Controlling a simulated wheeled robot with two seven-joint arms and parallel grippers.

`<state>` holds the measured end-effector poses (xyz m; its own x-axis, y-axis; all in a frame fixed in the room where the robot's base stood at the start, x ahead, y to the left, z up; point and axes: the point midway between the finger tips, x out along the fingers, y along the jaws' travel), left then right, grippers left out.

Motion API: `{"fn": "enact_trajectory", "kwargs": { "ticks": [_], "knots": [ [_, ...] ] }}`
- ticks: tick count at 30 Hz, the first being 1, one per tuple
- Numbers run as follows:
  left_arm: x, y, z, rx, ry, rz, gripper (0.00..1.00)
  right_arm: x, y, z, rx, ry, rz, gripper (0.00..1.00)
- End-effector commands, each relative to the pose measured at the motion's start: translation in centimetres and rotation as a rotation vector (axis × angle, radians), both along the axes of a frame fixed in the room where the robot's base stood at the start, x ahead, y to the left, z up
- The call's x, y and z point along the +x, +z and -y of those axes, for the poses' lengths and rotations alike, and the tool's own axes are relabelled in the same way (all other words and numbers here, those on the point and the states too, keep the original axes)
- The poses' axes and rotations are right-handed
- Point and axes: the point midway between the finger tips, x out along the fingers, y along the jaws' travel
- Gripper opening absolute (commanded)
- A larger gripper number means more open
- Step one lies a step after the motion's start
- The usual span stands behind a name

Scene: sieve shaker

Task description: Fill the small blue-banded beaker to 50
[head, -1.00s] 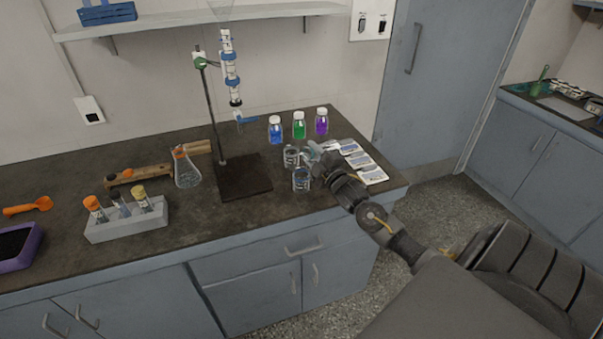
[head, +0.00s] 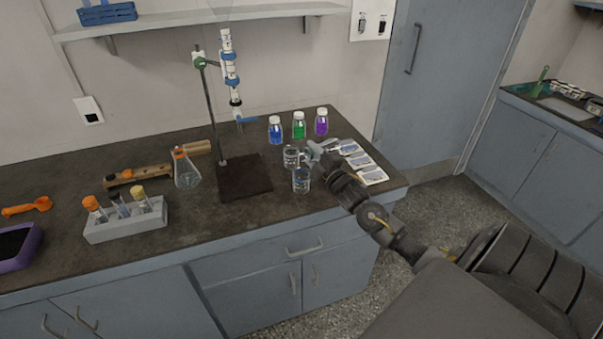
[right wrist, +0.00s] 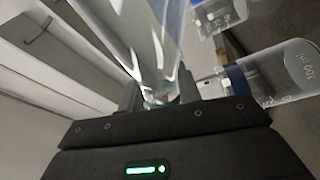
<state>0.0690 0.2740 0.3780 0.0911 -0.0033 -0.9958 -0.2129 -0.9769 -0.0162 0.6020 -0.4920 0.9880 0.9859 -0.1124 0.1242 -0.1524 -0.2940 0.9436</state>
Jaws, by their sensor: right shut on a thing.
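Two clear beakers stand on the dark bench in front of the bottles: a rear beaker (head: 291,156) and a front beaker (head: 301,181). My right gripper (head: 318,152) is beside the rear beaker, on its right. It is shut on a clear glass vessel (right wrist: 160,45), which stands up between the fingers in the right wrist view; its type and contents are unclear. That view also shows a blue-banded beaker (right wrist: 285,72) with marks at the right and part of another beaker (right wrist: 220,12) at the top. Their fill levels are unclear. My left gripper is not in view.
Blue (head: 275,131), green (head: 299,126) and purple (head: 321,122) bottles stand behind the beakers. Packets (head: 371,175) lie to the right. A burette stand (head: 245,178), a flask (head: 186,172) and a tube rack (head: 126,226) stand to the left. The bench front is clear.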

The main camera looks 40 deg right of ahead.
Motion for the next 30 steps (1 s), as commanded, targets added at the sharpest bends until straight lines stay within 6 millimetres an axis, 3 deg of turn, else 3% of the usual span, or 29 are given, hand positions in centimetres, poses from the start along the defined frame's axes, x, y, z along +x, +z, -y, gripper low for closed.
{"fn": "enact_trajectory", "kwargs": {
  "ticks": [30],
  "knots": [
    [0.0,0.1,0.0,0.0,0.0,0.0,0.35,0.01,0.3,-0.12,-0.061,0.0,-0.002,0.0]
  ]
}}
